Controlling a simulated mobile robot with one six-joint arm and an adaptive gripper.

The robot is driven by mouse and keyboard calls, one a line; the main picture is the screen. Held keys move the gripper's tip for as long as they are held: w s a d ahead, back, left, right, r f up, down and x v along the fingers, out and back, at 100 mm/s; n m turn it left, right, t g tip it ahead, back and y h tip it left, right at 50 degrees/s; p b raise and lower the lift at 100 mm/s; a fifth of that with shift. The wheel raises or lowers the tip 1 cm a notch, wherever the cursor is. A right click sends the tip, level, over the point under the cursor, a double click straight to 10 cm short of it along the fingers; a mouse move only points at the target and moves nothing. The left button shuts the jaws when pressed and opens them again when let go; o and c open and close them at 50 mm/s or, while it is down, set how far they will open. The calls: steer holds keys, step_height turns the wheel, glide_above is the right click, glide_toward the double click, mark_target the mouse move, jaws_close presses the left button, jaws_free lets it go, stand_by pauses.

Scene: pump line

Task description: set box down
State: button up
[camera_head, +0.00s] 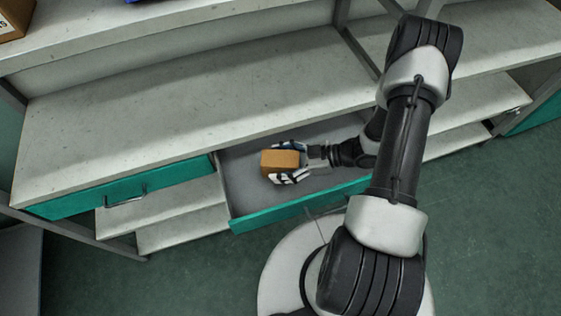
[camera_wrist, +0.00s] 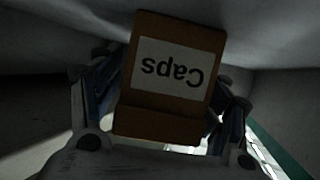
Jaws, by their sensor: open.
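A small orange-brown box (camera_head: 281,161) is in or just over the open drawer (camera_head: 238,178), between the fingers of my gripper (camera_head: 284,163). In the wrist view the box (camera_wrist: 169,125) carries a white label reading "Caps", seen upside down. The gripper fingers (camera_wrist: 165,105) stand on both sides of the box and are open. I cannot tell whether the box rests fully on the drawer floor. The drawer has a teal front and a grey inside that looks otherwise empty.
A grey worktop (camera_head: 180,110) runs above the drawer. A closed teal drawer (camera_head: 125,190) with a dark handle is to the left. Open shelves (camera_head: 180,215) lie below. A cardboard box (camera_head: 14,18) sits at the top left. My arm crosses the right side.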

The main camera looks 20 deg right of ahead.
steer(key=shift+d+r, duration=0.3)
steer(key=shift+r, duration=0.05)
steer(key=p+v, duration=0.3)
steer(key=v, duration=0.8)
steer(key=shift+s+d+r+p, duration=0.1)
steer(key=shift+s+d+p, duration=0.05)
steer(key=shift+p, duration=0.2)
